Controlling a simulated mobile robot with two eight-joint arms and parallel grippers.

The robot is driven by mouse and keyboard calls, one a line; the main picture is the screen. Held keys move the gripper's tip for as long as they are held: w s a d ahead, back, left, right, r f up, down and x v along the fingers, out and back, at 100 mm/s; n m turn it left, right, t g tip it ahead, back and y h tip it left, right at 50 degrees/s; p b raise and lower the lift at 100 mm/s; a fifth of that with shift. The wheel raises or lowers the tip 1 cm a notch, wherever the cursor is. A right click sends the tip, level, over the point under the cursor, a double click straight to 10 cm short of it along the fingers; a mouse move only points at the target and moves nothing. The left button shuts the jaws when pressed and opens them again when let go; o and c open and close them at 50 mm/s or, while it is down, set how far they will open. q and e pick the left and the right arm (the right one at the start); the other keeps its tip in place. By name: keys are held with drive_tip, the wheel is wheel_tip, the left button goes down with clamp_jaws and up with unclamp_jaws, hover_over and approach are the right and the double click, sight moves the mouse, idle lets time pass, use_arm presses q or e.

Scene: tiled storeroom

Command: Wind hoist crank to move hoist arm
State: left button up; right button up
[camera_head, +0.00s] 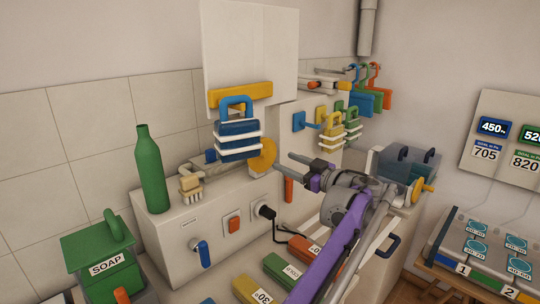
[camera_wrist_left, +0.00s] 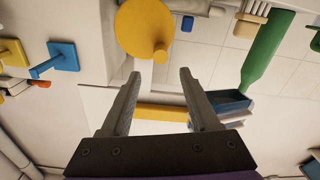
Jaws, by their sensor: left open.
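The crank is a yellow disc (camera_head: 264,153) on the far side of the white bench unit. In the left wrist view the disc (camera_wrist_left: 140,25) shows with a yellow knob (camera_wrist_left: 160,53) near its rim. My left gripper (camera_head: 284,168) is open and empty, just right of the disc in the head view. In the left wrist view its fingertips (camera_wrist_left: 160,74) lie apart on either side below the knob, not visibly touching it. A grey bar (camera_head: 205,165), possibly the hoist arm, lies left of the disc, partly hidden by a blue-and-white stack. My right gripper is not in view.
The stack (camera_head: 237,148) with a blue handle is close left of the disc. Coloured hangers (camera_head: 370,95) and a second yellow wheel (camera_head: 424,186) are to the right.

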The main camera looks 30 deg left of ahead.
sight(265, 153)
use_arm(q)
drive_tip(key=x, duration=0.9)
drive_tip(key=shift+w+a, duration=0.15)
drive_tip(key=shift+a, duration=0.2)
clamp_jaws()
